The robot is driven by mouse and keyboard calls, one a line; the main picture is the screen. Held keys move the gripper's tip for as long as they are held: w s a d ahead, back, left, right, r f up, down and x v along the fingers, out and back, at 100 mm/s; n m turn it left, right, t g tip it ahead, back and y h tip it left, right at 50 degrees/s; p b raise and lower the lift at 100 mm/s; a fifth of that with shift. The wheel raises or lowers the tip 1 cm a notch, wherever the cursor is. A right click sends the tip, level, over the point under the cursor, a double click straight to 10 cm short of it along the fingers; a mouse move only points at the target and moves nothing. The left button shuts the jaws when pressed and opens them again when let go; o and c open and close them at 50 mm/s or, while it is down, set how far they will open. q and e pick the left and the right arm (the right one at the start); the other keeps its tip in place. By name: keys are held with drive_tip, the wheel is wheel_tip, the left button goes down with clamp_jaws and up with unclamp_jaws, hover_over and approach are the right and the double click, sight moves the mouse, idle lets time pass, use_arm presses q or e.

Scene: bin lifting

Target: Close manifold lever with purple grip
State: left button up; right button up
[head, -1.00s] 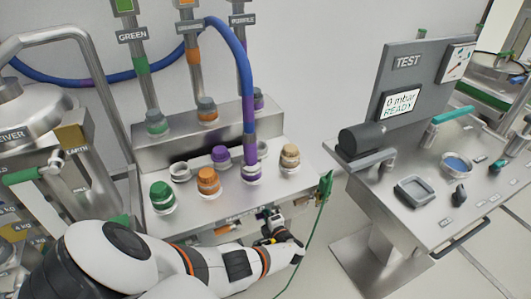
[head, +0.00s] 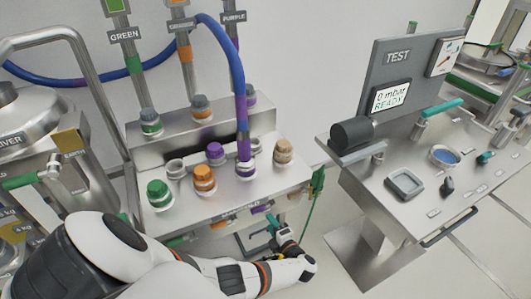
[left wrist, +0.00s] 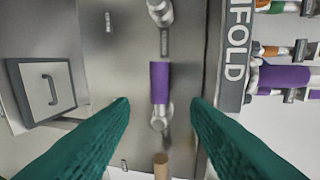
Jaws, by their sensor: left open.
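The lever with the purple grip (left wrist: 160,82) shows in the left wrist view, its grip lying along the steel manifold front with a round metal pivot at its lower end. In the head view a purple grip (head: 262,209) shows small on the manifold's front face. My left gripper (left wrist: 160,105) is open, its two teal fingers on either side of the lever's line, with no visible contact. In the head view my left gripper (head: 274,222) is just below the manifold's front edge. My right gripper is not in view.
A tan grip (left wrist: 161,165) lies in line below the purple one. The manifold (head: 225,197) carries green, orange, purple and tan caps on top. A blue hose (head: 240,90) runs down to it. A green cable (head: 312,205) hangs at its right end, and the test bench (head: 400,210) stands further right.

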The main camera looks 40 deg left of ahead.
use_arm(q)
drive_tip(key=v, duration=0.2)
drive_tip(key=shift+s+d, duration=0.15)
drive_tip(key=shift+d, duration=0.1)
idle(0.3)
drive_tip(key=s+d+f+n+g+h+b, duration=0.25)
drive_tip(key=s+f+n+g+h, duration=0.4)
drive_tip(key=s+f+n, duration=1)
drive_tip(key=s+d+f+n+h, duration=0.2)
drive_tip(key=s+f+n, duration=0.2)
drive_tip(key=s+n, duration=0.3)
drive_tip(key=s+d+f+n+t+h, duration=0.1)
drive_tip(key=s+d+f+n+h, duration=0.2)
drive_tip(key=s+f+n, duration=0.2)
drive_tip(key=s+d+f+n+h+b, duration=0.1)
drive_tip(key=s+d+f+n+h, duration=0.1)
drive_tip(key=s+n, duration=0.7)
drive_tip(key=shift+s+f+h, duration=0.55)
drive_tip(key=shift+s+f, duration=0.5)
drive_tip(key=shift+f, duration=0.15)
drive_tip(key=shift+d+n+t, duration=0.15)
drive_tip(key=shift+n+t, duration=0.1)
